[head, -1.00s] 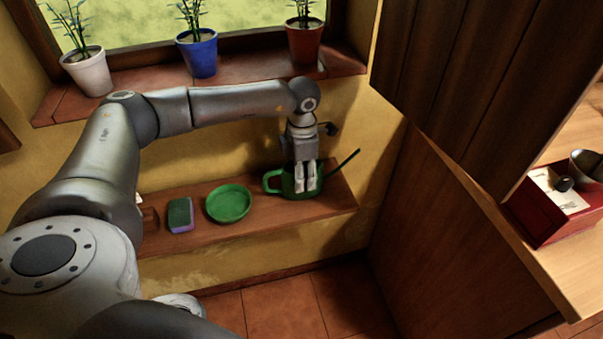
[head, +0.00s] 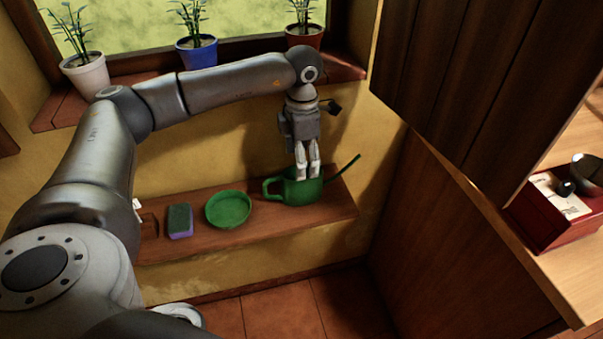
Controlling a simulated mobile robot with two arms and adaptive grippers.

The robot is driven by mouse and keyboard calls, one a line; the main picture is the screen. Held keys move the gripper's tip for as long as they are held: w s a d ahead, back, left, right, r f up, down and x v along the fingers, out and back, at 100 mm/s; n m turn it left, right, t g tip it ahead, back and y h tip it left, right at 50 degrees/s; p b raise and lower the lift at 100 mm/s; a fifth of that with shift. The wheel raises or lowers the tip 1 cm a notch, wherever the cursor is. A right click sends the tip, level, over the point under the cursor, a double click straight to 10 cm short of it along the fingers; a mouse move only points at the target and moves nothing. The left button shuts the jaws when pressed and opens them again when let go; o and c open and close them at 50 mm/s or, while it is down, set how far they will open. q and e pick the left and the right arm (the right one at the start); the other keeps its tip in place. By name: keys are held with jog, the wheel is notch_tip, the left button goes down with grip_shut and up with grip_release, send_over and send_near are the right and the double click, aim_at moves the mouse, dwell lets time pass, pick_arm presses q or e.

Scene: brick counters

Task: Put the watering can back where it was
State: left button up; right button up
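The green watering can (head: 292,194) stands upright at the right end of the wooden shelf (head: 275,223) below the window. Its handle points left and its thin spout points up to the right. My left gripper (head: 308,177) points down at the can's top, with the fingertips at about its upper edge. The two fingers show a narrow gap, and the can is not lifted with them. Whether the tips still touch the can is hard to see. My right gripper is not in view.
On the shelf left of the can are a green dish (head: 228,208) and a sponge (head: 180,221). Potted plants in white (head: 86,77), blue (head: 198,54) and red (head: 304,37) pots stand on the sill above. A wooden cabinet (head: 470,90) hangs at the right.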

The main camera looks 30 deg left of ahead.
pick_arm(q)
notch_tip(320, 180, up, 5)
jog(key=shift+f, duration=0.1)
dwell(0.6)
